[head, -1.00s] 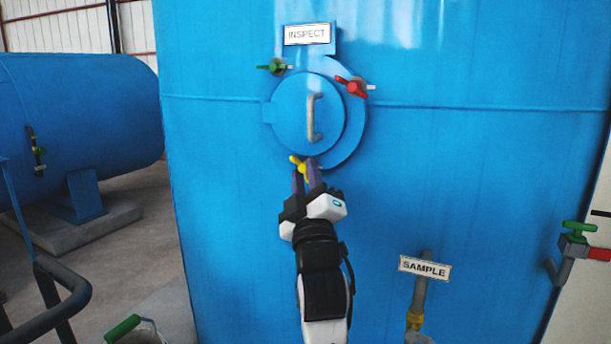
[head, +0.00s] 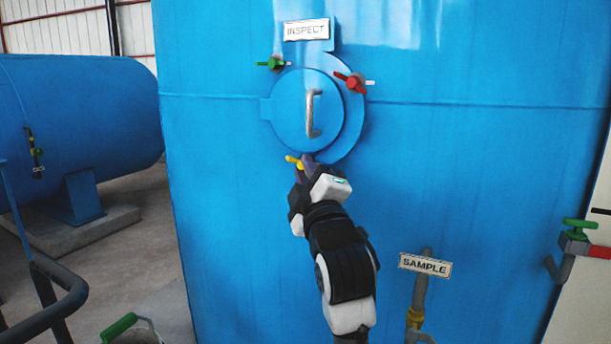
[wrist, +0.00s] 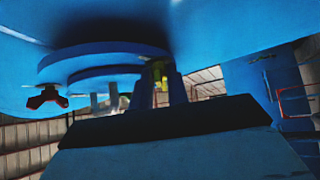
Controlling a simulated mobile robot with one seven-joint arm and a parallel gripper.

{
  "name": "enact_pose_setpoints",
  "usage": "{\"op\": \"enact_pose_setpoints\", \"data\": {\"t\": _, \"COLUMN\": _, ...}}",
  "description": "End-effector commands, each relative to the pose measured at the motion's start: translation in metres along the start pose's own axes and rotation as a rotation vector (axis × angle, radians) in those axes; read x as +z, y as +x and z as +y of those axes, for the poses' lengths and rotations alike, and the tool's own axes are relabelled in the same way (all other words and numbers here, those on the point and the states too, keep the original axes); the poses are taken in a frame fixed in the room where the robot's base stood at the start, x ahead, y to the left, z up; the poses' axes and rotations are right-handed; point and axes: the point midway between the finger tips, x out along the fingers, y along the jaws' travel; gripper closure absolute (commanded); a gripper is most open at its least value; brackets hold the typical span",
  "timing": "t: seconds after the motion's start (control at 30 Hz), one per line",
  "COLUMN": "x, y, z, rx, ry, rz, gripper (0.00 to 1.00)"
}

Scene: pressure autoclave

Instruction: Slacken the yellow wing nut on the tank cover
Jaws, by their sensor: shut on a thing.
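The yellow wing nut (head: 293,161) is at the lower edge of the round blue tank cover (head: 290,110). My gripper (head: 306,163) reaches up from below and is shut on the wing nut; one yellow wing sticks out on the left. In the wrist view the yellow nut (wrist: 163,80) shows between the two fingers of my gripper (wrist: 163,90). The fingers hide much of the nut in both views. The cover lies flat in its ring, with a grey handle (head: 310,113) on it.
A green wing nut (head: 272,64) is at the cover's upper left and a red one (head: 352,84) at its upper right. The INSPECT sign (head: 306,30) is above. The SAMPLE sign (head: 425,265) and its pipe stand at lower right. The tank wall around the cover is otherwise bare.

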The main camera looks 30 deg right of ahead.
Motion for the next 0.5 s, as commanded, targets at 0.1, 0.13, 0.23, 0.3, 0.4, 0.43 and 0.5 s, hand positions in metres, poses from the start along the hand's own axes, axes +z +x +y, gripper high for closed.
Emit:
{"op": "enact_pose_setpoints", "data": {"t": 0.1, "x": 0.0004, "y": -0.0001, "z": -0.0003, "rx": 0.000, "ry": 0.001, "rz": -0.001, "gripper": 1.00}}
{"op": "enact_pose_setpoints", "data": {"t": 0.13, "x": 0.0004, "y": -0.0001, "z": -0.0003, "rx": 0.000, "ry": 0.001, "rz": -0.001, "gripper": 1.00}}
{"op": "enact_pose_setpoints", "data": {"t": 0.23, "x": 0.0003, "y": -0.0002, "z": -0.0003, "rx": 0.001, "ry": 0.001, "rz": -0.001, "gripper": 0.75}}
{"op": "enact_pose_setpoints", "data": {"t": 0.3, "x": 0.0003, "y": -0.0002, "z": -0.0003, "rx": 0.001, "ry": 0.002, "rz": -0.001, "gripper": 0.75}}
{"op": "enact_pose_setpoints", "data": {"t": 0.4, "x": 0.0002, "y": -0.0001, "z": -0.0002, "rx": 0.001, "ry": 0.002, "rz": -0.001, "gripper": 0.75}}
{"op": "enact_pose_setpoints", "data": {"t": 0.43, "x": 0.0002, "y": -0.0001, "z": -0.0002, "rx": 0.002, "ry": 0.002, "rz": 0.000, "gripper": 0.75}}
{"op": "enact_pose_setpoints", "data": {"t": 0.5, "x": 0.0002, "y": -0.0007, "z": -0.0003, "rx": 0.002, "ry": 0.002, "rz": 0.000, "gripper": 0.75}}
